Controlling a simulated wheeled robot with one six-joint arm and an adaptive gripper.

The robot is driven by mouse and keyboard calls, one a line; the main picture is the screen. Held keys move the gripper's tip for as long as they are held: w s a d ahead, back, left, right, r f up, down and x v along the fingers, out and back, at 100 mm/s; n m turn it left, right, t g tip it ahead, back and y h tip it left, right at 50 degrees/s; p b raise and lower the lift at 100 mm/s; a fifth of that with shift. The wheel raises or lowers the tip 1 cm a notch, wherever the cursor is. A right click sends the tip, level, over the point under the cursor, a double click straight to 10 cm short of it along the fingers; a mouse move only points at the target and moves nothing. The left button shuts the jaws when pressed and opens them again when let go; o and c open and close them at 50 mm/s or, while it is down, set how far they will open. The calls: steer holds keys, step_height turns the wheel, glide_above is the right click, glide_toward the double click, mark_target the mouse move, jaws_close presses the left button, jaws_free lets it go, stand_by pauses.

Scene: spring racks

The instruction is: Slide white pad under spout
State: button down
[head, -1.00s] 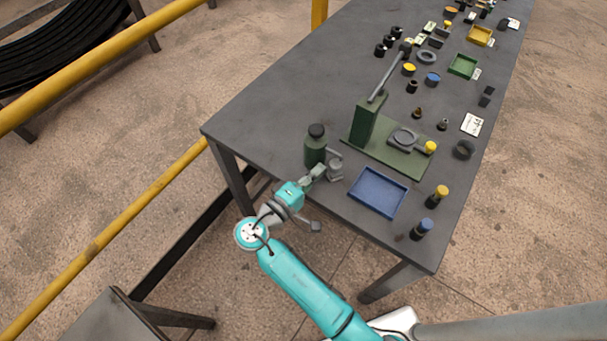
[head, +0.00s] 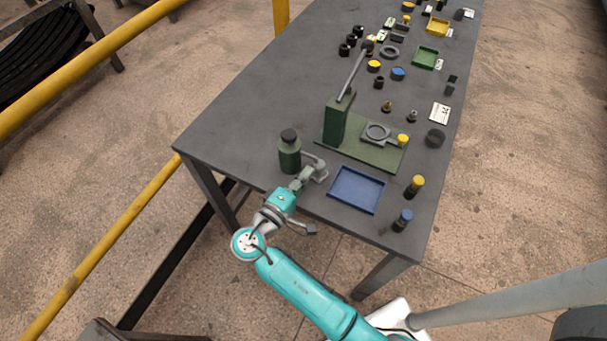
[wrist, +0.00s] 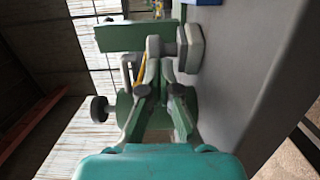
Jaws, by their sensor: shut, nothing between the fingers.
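A dark green bottle (head: 289,155) with a black cap stands near the table's front left edge; its cap also shows in the wrist view (wrist: 98,109). A grey curved piece, seemingly the spout (head: 314,160), stands just right of the bottle. My gripper (head: 310,174) is shut and empty, low beside the bottle and next to the grey piece. In the wrist view my gripper (wrist: 160,62) is in front of the bottle. A pale, angular flat piece, possibly the white pad (wrist: 195,48), lies on the table just beyond the fingers. Contact is unclear.
A blue tray (head: 331,205) lies right of my gripper. A green lever press (head: 336,122) stands behind it. Yellow-capped (head: 414,188) and blue-capped (head: 402,221) bottles stand near the right edge. The table's left middle (head: 240,120) is clear.

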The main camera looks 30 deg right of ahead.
steer(key=shift+a, duration=0.1)
steer(key=v, duration=1.2)
steer(key=shift+f, duration=0.1)
